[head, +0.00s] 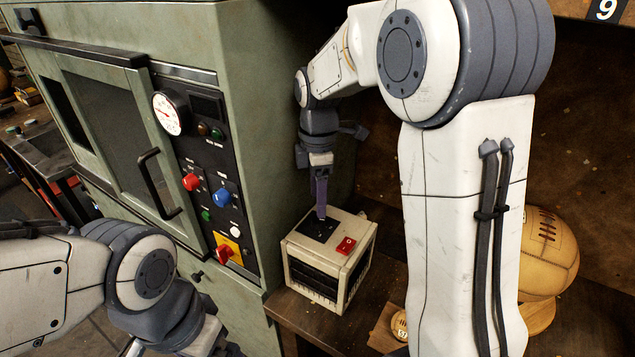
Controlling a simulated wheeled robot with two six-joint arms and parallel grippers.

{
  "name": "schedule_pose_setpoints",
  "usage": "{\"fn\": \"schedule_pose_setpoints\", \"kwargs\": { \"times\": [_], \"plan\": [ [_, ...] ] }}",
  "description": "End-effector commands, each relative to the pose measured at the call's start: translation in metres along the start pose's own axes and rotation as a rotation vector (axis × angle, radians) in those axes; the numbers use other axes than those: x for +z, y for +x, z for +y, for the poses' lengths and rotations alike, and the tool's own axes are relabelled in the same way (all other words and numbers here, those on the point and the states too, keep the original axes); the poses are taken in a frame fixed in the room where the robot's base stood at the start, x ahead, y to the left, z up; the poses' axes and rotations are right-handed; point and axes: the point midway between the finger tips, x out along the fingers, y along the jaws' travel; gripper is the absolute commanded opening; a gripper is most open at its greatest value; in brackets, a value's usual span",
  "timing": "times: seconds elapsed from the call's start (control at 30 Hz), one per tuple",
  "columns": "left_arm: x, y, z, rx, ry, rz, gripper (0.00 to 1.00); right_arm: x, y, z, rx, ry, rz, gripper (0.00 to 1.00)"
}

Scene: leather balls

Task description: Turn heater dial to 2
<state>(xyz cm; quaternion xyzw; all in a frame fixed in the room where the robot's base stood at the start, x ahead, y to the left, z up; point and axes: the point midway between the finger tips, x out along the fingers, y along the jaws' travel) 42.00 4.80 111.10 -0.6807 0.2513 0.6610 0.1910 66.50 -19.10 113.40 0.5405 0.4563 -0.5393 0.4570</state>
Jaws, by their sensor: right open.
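The heater is a small cream box (363,265) with dark vents, standing on a wooden bench beside the green cabinet. Its top has a black panel (312,232) and a red switch (346,245). My right gripper (321,212) points down at the black panel, with its purple fingers at or just above it. It is open; the gap between the fingers is hard to see from here. The dial is hidden or too small to make out at the fingertips, so its setting cannot be read. My left arm comes in at the lower left, and its gripper is out of the picture.
The green cabinet (260,120) with a gauge (167,113), knobs and a door handle (157,184) stands close left of the heater. A leather ball (550,245) sits right, partly behind my right arm. The wooden bench (310,318) is bare in front of the heater.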

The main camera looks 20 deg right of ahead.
Motion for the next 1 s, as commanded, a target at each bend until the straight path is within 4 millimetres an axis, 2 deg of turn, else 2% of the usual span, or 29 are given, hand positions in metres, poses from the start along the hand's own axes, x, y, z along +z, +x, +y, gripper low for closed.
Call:
{"fn": "schedule_pose_setpoints", "kwargs": {
  "times": [0.13,0.33,0.83,0.93,1.0],
  "plan": [
    [0.000,0.003,0.000,0.000,0.000,0.000,1.00,0.000,-0.027,0.001,0.004,0.000,0.001,0.69],
    [0.000,0.004,0.000,0.000,0.000,0.000,1.00,-0.001,-0.046,0.000,0.002,-0.001,0.001,0.69],
    [0.000,0.004,0.000,0.000,0.000,0.000,1.00,-0.001,-0.048,-0.001,0.000,0.001,0.001,0.69],
    [0.000,0.004,0.000,0.000,0.000,0.000,1.00,-0.012,-0.047,-0.010,0.001,0.024,0.004,0.69],
    [0.000,0.004,0.000,0.000,0.000,0.000,1.00,-0.029,-0.044,-0.027,0.002,0.067,0.011,0.69]
  ]
}}
